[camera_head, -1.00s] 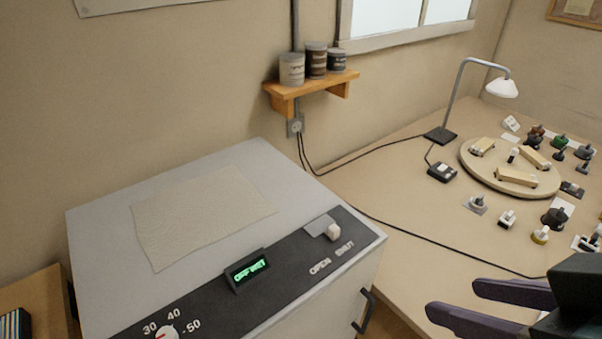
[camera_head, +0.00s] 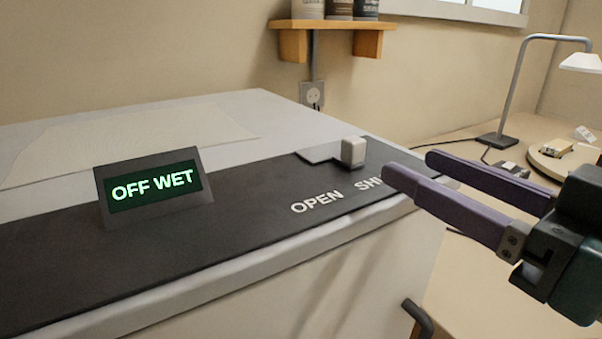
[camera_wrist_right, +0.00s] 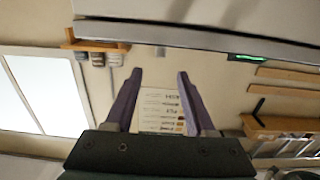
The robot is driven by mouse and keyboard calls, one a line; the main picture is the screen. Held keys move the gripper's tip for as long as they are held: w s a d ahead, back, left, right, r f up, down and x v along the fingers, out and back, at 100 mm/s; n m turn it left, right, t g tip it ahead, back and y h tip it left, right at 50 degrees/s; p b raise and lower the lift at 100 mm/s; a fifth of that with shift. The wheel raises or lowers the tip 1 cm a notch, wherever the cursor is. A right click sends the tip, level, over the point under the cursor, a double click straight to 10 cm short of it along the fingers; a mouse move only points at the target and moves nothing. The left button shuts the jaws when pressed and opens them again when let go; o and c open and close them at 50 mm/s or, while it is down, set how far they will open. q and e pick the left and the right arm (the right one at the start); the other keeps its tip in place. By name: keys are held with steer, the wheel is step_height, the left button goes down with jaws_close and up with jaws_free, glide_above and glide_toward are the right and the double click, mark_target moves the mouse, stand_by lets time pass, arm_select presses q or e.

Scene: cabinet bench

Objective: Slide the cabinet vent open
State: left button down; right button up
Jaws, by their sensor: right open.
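The vent slider has a pale knob (camera_head: 353,152) on a light grey plate (camera_head: 319,153), set in the black panel on top of the cabinet (camera_head: 330,275). The knob stands at the plate's right end, behind the printed words OPEN (camera_head: 317,202) and SHUT, whose end is hidden by a finger. My right gripper (camera_head: 411,168) is open and empty, to the right of the knob and apart from it, fingers pointing left. In the wrist view its two purple fingers (camera_wrist_right: 160,73) are spread with nothing between them. My left gripper is not in view.
A display (camera_head: 154,188) reading OFF WET stands on the panel left of the slider. A black handle (camera_head: 417,318) sticks out from the cabinet front below my gripper. A desk lamp (camera_head: 507,100) stands on the bench behind. A shelf (camera_head: 330,38) hangs on the wall.

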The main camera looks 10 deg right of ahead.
mark_target(353, 139)
steer(key=x, duration=1)
jaws_close()
stand_by(0.4)
steer(key=shift+a, duration=0.1)
stand_by(0.9)
